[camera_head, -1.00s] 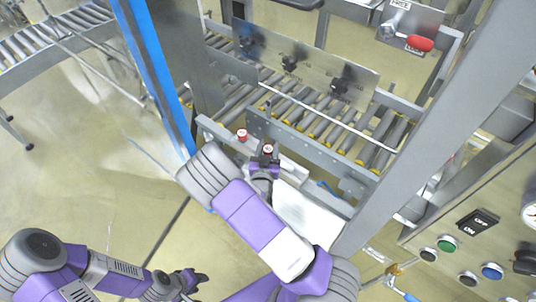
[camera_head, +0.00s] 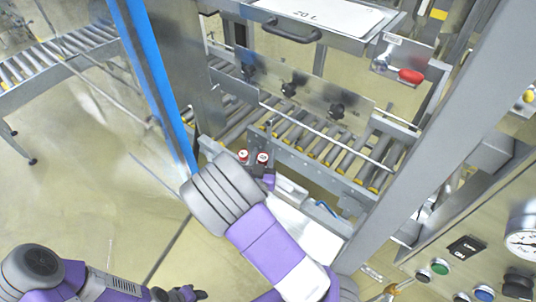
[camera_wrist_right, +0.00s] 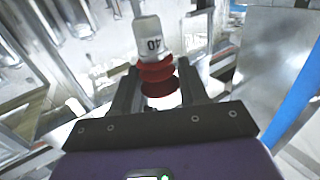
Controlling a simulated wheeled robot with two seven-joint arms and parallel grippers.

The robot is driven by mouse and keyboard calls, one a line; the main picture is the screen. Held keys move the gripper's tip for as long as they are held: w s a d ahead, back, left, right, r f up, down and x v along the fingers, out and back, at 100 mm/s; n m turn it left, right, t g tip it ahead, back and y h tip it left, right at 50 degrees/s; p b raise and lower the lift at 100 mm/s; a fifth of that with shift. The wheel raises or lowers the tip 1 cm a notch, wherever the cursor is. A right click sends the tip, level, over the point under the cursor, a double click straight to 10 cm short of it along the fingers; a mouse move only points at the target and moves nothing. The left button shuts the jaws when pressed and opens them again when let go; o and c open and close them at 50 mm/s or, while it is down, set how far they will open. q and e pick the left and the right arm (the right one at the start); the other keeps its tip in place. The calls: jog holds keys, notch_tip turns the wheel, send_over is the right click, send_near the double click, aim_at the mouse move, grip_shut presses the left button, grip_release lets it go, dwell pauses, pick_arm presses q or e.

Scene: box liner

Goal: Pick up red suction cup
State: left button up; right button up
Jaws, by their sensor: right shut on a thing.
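A red bellows suction cup (camera_wrist_right: 157,72) with a white top marked "40" stands between the two fingers of my right gripper (camera_wrist_right: 158,92) in the right wrist view. The fingers are shut on it. In the head view this cup (camera_head: 263,158) shows at the tip of my right gripper (camera_head: 266,175), which is partly hidden by my arm. A second red and white cup (camera_head: 243,155) stands just left of it at the frame's edge. My left gripper (camera_head: 192,294) is low at the bottom edge, away from the cups, and its fingers are too small to read.
A roller conveyor (camera_head: 330,143) with a clear panel and black knobs lies behind the cups. A blue upright (camera_head: 152,85) stands at left and a grey post (camera_head: 430,130) at right. A button panel (camera_head: 470,260) is at lower right. Open floor lies at left.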

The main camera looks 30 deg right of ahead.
jog(key=s+a+r+p, duration=0.1)
jog(key=s+a, duration=0.5)
jog(key=a, duration=0.6)
jog(key=s+a+p, duration=0.2)
jog(key=s+a, duration=0.4)
jog(key=a, duration=0.5)
jog(key=shift+s+a+r, duration=0.35)
jog(key=shift+a, duration=0.05)
